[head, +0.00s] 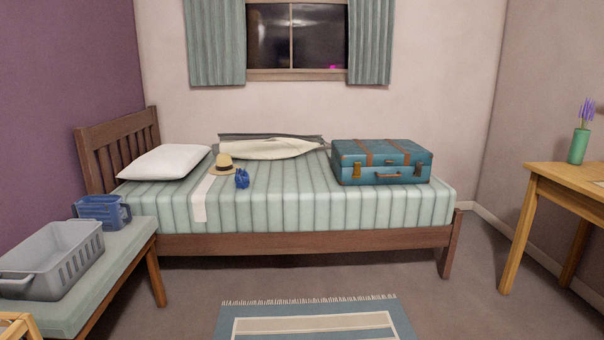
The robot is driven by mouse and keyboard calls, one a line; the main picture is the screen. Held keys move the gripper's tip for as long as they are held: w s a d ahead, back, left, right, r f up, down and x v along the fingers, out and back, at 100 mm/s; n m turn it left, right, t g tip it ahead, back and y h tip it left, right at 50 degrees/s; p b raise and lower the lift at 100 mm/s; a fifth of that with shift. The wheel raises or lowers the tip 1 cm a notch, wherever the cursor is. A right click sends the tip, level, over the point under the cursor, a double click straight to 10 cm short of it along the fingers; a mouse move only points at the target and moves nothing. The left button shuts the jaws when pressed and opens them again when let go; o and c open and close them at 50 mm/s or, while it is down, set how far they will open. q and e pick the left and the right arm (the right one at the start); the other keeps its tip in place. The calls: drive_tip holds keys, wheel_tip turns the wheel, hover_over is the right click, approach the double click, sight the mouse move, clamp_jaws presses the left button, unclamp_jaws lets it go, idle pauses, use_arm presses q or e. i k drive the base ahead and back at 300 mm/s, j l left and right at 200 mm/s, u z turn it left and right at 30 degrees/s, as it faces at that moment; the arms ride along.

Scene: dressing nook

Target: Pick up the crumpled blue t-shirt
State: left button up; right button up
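A small crumpled dark blue thing (242,179), which looks like the blue t-shirt, lies on the near half of the striped bed (320,210). It sits just right of a straw hat (222,166) with a dark band and close to a white strip of cloth (202,197). Its folds are too small to make out clearly. Neither of my grippers shows in the head view.
A white pillow (165,162), a pale folded item (266,148) and a blue suitcase (381,162) are on the bed. A grey basket (50,265) and blue bin (100,212) stand on a bench at left. A wooden desk (560,180) is right. Floor before the bed holds a rug (312,318).

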sight(242, 176)
drive_tip(key=i+j+z, duration=0.25)
drive_tip(key=i+j, duration=0.15)
drive_tip(key=i+j+z, duration=0.3)
drive_tip(key=i+j, duration=0.15)
drive_tip(key=i, duration=0.1)
